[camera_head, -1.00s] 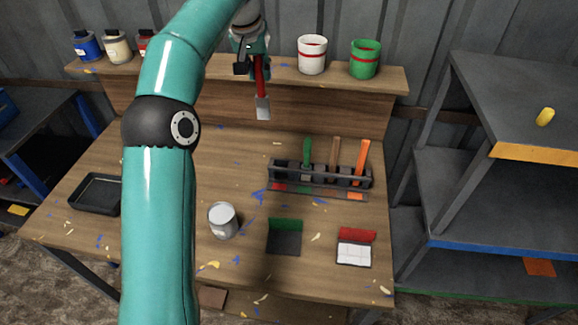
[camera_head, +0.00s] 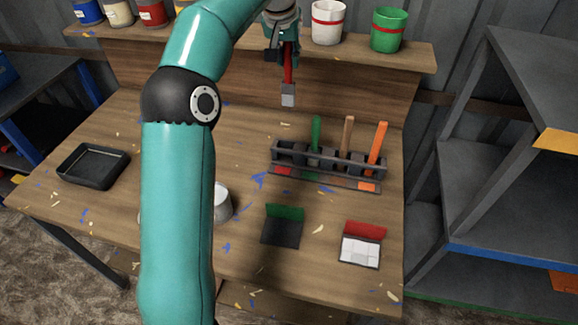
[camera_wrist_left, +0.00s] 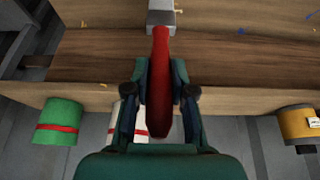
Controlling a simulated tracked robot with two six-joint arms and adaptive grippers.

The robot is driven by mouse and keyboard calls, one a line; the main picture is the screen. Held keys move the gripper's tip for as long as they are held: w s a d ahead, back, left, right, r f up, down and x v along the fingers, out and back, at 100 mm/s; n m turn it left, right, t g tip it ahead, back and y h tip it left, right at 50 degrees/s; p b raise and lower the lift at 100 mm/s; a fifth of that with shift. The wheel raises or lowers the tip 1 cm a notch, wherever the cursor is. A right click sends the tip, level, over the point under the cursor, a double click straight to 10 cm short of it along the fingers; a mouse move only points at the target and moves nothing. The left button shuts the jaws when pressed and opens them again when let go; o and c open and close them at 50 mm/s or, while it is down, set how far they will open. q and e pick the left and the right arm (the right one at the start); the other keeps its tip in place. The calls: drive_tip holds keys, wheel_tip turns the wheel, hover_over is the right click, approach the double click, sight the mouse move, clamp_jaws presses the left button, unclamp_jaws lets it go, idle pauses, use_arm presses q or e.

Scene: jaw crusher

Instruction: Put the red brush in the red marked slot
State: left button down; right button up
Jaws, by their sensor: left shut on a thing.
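The red brush (camera_head: 288,72) hangs upright below my left gripper (camera_head: 282,50), with its pale head (camera_head: 288,95) pointing down. My left gripper is shut on its handle, high above the back of the bench. In the left wrist view the red handle (camera_wrist_left: 161,80) lies between the two fingers (camera_wrist_left: 160,105). The black brush rack (camera_head: 325,163) stands below and to the right of the brush. Its red marked slot (camera_head: 283,171) is at the left end, and no handle stands there. My right gripper is not in view.
A green (camera_head: 316,133), a brown (camera_head: 348,133) and an orange handle (camera_head: 377,145) stand in the rack. Paint cans line the back shelf (camera_head: 420,53).

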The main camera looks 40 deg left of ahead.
use_arm(q)
drive_tip(key=shift+s+f, duration=0.15)
drive_tip(key=shift+f, duration=0.4)
wheel_tip(320, 180, down, 20)
drive_tip(key=b, duration=0.3)
drive_tip(key=shift+r, duration=0.15)
drive_tip(key=shift+a, duration=0.1)
drive_tip(key=shift+f, duration=0.2)
drive_tip(key=c, duration=1)
unclamp_jaws()
drive_tip(key=shift+r, duration=0.1)
drive_tip(key=shift+r, duration=0.1)
